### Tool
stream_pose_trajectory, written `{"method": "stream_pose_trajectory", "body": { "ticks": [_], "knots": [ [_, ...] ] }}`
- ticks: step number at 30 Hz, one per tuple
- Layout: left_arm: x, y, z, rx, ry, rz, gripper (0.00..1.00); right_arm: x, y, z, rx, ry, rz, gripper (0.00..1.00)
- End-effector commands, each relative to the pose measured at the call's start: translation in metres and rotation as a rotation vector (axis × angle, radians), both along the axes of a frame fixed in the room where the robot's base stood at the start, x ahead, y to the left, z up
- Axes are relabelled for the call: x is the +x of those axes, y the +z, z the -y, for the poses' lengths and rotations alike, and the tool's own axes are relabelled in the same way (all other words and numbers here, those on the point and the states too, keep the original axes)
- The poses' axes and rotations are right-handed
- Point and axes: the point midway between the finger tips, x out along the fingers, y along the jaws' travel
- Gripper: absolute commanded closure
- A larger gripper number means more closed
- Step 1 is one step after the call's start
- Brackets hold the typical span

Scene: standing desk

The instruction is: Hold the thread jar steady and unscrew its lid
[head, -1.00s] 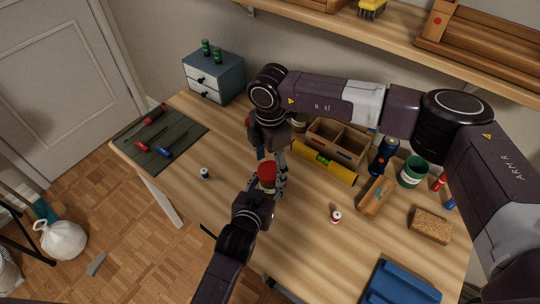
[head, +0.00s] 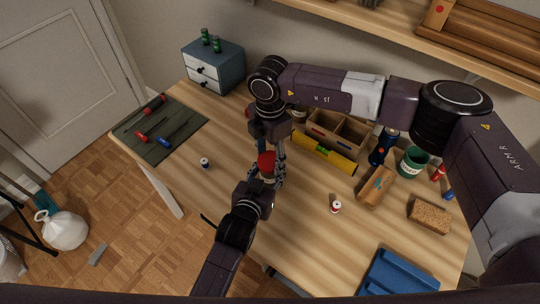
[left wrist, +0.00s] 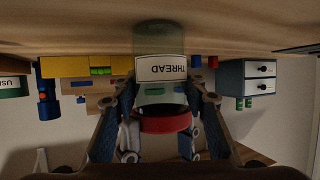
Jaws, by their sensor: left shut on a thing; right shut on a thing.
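The thread jar, with a white THREAD label (left wrist: 160,69), shows upside down in the left wrist view, its greenish clear body between my left fingers. Its red lid (head: 266,160) shows from above in the head view and as a red ring in the left wrist view (left wrist: 162,122). My left gripper (head: 266,183) is shut on the jar body from the near side. My right gripper (head: 279,160) comes down from above, shut at the lid. The arms hide much of the jar in the head view, and the lid contact is partly hidden.
A yellow level (head: 325,155) and a wooden divided box (head: 340,135) lie right of my right gripper. A small spool (head: 204,162) stands to the left, a red-topped spool (head: 335,207) to the right. Wood around both spools is clear. A blue tray (head: 400,275) is at the near right.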

Motion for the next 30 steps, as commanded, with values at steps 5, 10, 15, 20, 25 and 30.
{"method": "stream_pose_trajectory", "body": {
  "ticks": [5,10,15,20,25,30],
  "knots": [
    [0.0001,0.0006,0.0005,-0.001,-0.001,0.001,1.00,0.0001,0.0004,-0.0003,0.001,0.275,0.001,0.80],
    [0.0001,0.0006,0.0005,-0.001,-0.001,0.001,1.00,0.0002,0.0006,-0.0003,0.001,0.579,0.001,0.80],
    [0.0001,0.0006,0.0006,-0.001,-0.001,0.001,1.00,0.0003,0.0008,-0.0003,0.001,0.881,0.001,0.81],
    [0.0001,0.0006,0.0006,-0.001,-0.001,0.002,1.00,0.0004,0.0009,-0.0003,0.000,1.167,0.001,0.81],
    [0.0001,0.0007,0.0006,-0.001,-0.001,0.002,1.00,0.0005,0.0010,-0.0001,0.000,1.469,0.001,0.81],
    [0.0001,0.0007,0.0006,-0.001,-0.001,0.002,1.00,0.0007,0.0013,0.0000,0.000,1.773,0.000,0.81]
  ]
}}
